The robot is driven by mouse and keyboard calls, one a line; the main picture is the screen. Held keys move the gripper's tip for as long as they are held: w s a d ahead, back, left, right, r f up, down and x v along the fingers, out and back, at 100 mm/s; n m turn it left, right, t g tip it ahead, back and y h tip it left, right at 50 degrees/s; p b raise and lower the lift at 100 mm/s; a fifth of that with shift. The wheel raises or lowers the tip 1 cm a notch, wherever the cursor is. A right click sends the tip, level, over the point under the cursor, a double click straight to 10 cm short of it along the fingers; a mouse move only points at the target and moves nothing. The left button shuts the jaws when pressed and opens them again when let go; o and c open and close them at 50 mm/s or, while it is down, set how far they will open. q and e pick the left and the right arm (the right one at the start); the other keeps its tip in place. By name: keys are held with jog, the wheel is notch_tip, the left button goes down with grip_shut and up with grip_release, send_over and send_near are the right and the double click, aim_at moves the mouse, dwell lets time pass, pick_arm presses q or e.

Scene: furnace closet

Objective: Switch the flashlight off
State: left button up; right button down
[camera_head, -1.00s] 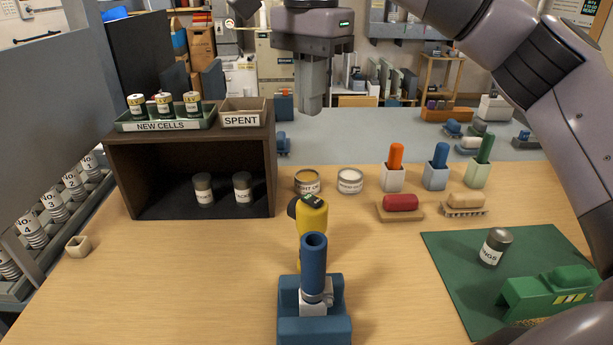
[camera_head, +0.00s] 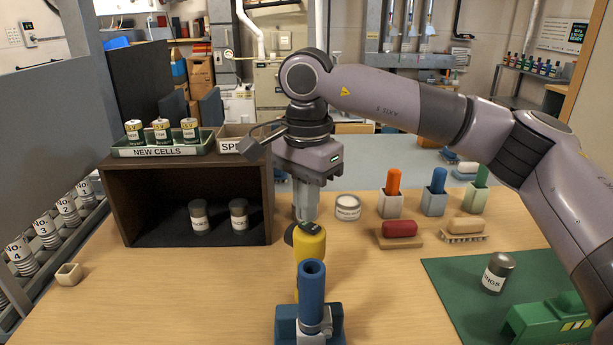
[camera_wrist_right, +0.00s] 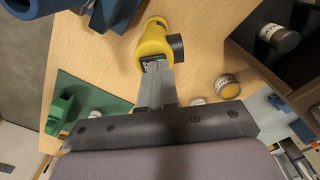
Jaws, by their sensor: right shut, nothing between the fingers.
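The yellow flashlight (camera_head: 313,243) stands behind the blue stand in the head view, with a dark round part on its left side. A dark patch sits on its top; whether it is lit I cannot tell. My right gripper (camera_head: 305,220) points down, shut and empty, with its fingertips at the top of the flashlight. In the right wrist view the shut fingertips (camera_wrist_right: 153,70) meet the dark patch at the end of the yellow body (camera_wrist_right: 152,42); touching or just short of it, I cannot tell. The flashlight's lower part is hidden by the blue tube. My left gripper is not in view.
A blue stand with an upright blue tube (camera_head: 312,279) is close in front. A dark cubby (camera_head: 118,200) holding two cans stands left, with the new cells tray (camera_head: 163,151) on top. A red block (camera_head: 399,229) and green mat (camera_head: 447,287) lie right. The left-centre tabletop is clear.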

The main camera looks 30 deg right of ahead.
jog(key=shift+f, duration=0.35)
jog(key=shift+w+a+f, duration=0.1)
jog(key=shift+f, duration=0.35)
jog(key=shift+r, duration=0.15)
jog(key=shift+s+d+b, duration=0.3)
jog(key=shift+s+b, duration=0.05)
jog(key=shift+s, duration=0.5)
